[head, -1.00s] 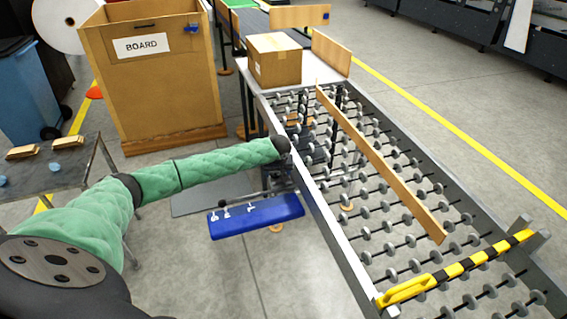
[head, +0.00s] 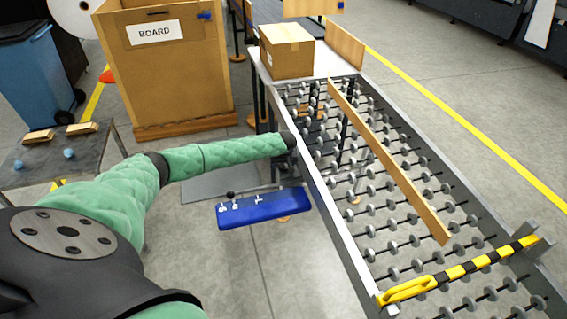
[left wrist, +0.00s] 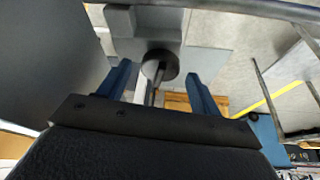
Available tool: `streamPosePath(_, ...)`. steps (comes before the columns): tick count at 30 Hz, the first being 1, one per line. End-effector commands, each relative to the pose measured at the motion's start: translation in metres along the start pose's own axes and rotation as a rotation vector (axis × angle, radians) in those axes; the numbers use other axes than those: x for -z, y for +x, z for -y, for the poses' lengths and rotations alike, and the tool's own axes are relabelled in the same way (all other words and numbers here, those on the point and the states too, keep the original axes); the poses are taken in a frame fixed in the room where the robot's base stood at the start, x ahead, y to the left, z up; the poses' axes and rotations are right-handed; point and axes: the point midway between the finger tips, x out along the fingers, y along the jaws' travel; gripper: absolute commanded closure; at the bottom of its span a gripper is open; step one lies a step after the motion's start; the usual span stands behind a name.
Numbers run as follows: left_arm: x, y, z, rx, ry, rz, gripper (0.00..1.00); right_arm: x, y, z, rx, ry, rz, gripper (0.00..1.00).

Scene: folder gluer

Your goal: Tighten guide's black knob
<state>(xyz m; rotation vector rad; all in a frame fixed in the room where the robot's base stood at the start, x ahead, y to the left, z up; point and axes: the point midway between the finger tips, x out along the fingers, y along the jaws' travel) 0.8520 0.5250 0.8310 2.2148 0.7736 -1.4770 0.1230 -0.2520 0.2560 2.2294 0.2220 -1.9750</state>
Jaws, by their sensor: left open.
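In the left wrist view a round black knob (left wrist: 160,64) sits under a grey block (left wrist: 146,22), with a pale stem or rod below it. My left gripper (left wrist: 157,78) is open, its two blue fingers on either side of the knob with a gap at each side. I cannot tell whether either finger touches it. In the head view my green left arm reaches the near side rail of the roller conveyor, and its jaws are hidden there. The long wooden guide (head: 390,165) lies along the rollers. My right gripper is not in view.
The conveyor (head: 345,250) runs from front right to back. A cardboard box (head: 287,52) stands at its far end. A blue tray (head: 262,208) hangs beside the near rail. A yellow-black bar (head: 470,266) crosses the front. A BOARD bin (head: 180,85) and a small table (head: 85,160) stand left.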

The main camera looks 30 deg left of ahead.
Motion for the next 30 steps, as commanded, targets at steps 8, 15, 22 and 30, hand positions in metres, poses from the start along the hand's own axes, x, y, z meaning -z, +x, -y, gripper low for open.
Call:
streamPosePath(8, -0.0004, 0.0008, -0.0002, 0.0, 0.0, 0.0, 0.44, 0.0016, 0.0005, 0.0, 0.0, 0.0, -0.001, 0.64)
streamPosePath(15, -0.0004, 0.0006, -0.0002, 0.0, 0.0, 0.001, 0.8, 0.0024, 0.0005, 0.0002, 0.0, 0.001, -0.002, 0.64)
streamPosePath(22, -0.001, 0.0011, 0.0002, -0.009, 0.022, 0.001, 0.8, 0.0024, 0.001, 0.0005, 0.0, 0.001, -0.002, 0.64)
streamPosePath(30, -0.0015, 0.0021, 0.0017, -0.062, 0.147, 0.002, 0.8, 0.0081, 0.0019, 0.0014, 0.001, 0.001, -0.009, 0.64)
